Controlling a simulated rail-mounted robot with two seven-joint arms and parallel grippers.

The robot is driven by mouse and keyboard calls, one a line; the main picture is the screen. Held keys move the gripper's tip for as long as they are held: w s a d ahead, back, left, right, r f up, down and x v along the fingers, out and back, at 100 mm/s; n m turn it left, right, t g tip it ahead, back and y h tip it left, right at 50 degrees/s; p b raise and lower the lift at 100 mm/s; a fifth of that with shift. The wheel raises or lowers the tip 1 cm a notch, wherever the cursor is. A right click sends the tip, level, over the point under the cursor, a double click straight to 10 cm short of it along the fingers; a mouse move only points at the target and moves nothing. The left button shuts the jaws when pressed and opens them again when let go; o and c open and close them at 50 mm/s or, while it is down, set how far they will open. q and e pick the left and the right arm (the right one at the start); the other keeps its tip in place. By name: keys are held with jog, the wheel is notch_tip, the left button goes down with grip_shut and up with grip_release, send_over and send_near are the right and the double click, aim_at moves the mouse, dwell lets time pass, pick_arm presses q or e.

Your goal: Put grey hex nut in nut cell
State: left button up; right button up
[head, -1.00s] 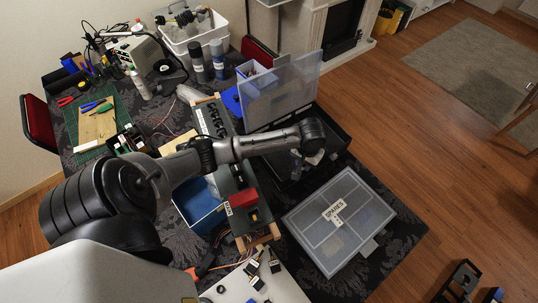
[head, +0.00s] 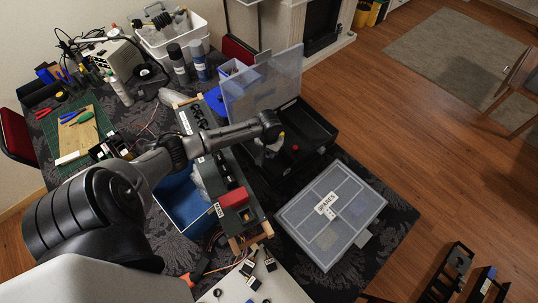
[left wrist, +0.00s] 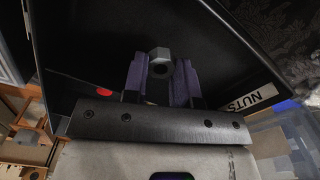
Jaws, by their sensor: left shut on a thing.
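The grey hex nut (left wrist: 160,58) shows in the left wrist view, between the tips of the purple fingers. My left gripper (left wrist: 160,77) is shut on it. In the head view my left gripper (head: 268,150) hangs over the left part of an open black case (head: 318,138); the nut is too small to make out there. In the left wrist view a black surface of the case (left wrist: 215,50) lies behind the nut, and a white label reading NUTS (left wrist: 248,95) is to the right of the fingers. The nut's height above the case floor is unclear. My right gripper is not in view.
The case's clear lid (head: 262,85) stands raised at the back. A red piece (head: 295,147) lies in the case. A closed clear-lidded SPARES box (head: 345,205) lies in front. A panel with a red block (head: 233,198) and a blue bin (head: 185,203) are left.

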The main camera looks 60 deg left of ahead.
pick_arm(q)
jog(key=shift+f, duration=1.5)
jog(key=shift+f, duration=0.1)
jog(key=o, duration=0.9)
notch_tip(320, 180, up, 11)
jog(key=shift+p, duration=0.75)
jog(key=shift+r, duration=0.6)
